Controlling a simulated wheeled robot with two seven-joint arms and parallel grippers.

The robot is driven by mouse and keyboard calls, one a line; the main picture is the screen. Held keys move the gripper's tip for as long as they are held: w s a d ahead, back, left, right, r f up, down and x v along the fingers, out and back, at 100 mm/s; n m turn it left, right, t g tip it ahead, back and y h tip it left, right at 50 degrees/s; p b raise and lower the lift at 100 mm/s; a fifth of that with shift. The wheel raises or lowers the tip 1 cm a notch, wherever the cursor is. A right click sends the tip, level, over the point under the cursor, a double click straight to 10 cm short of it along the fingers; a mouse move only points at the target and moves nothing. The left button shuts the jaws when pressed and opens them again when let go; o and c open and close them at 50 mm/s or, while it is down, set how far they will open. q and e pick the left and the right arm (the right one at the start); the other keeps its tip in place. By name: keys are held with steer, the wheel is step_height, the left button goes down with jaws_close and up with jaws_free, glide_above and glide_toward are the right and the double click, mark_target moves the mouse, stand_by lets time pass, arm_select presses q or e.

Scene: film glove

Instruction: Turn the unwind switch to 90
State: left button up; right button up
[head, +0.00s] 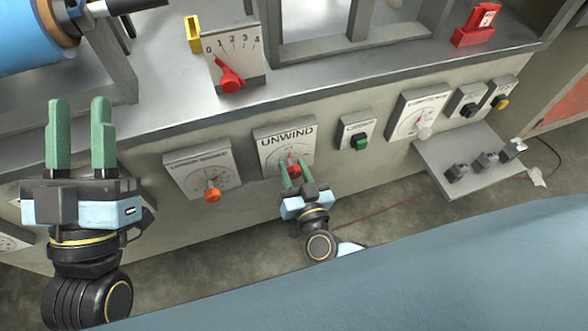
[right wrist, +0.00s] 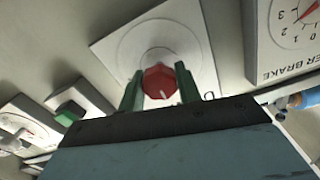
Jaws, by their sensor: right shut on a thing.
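The unwind switch is a red knob (right wrist: 159,83) on a white plate (head: 285,138) marked UNWIND, on the front of the grey machine. In the right wrist view the knob sits between the two green fingers of my right gripper (right wrist: 160,88), with a white mark on its face near the bottom. My right gripper (head: 297,175) is at the knob in the head view and is shut on it. The fingers hide part of the dial, and I cannot read the knob's setting. My left gripper (head: 80,135) is open and empty at the left, in front of the machine.
Left of the unwind plate is a dial with an orange knob (head: 212,194). To its right are a green button (head: 360,141) and a gauge plate (head: 418,115). A red lever (head: 230,80) with a 0 to 4 scale is above. A small shelf (head: 470,160) juts out at the right.

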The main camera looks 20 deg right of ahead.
arm_select(q)
steer(key=shift+w, duration=0.15)
arm_select(e)
steer(key=shift+m, duration=0.3)
steer(key=shift+m+p, duration=0.45)
steer(key=shift+m, duration=0.55)
steer(key=m, duration=0.2)
steer(key=shift+m, duration=0.3)
steer(key=m, duration=0.3)
steer(key=shift+m, duration=0.3)
steer(key=m, duration=0.3)
steer(key=shift+f+m, duration=0.1)
steer(key=shift+m, duration=0.2)
steer(key=m, duration=0.2)
steer(key=shift+m+b, duration=0.3)
steer(key=shift+b, duration=0.1)
arm_select(q)
steer(key=shift+s+a+r+t+b, duration=0.1)
steer(key=shift+s+r+t+b, duration=0.2)
steer(key=shift+s+r+t, duration=0.15)
arm_select(e)
steer(key=shift+m, duration=1.4)
arm_select(q)
steer(key=shift+f, duration=0.1)
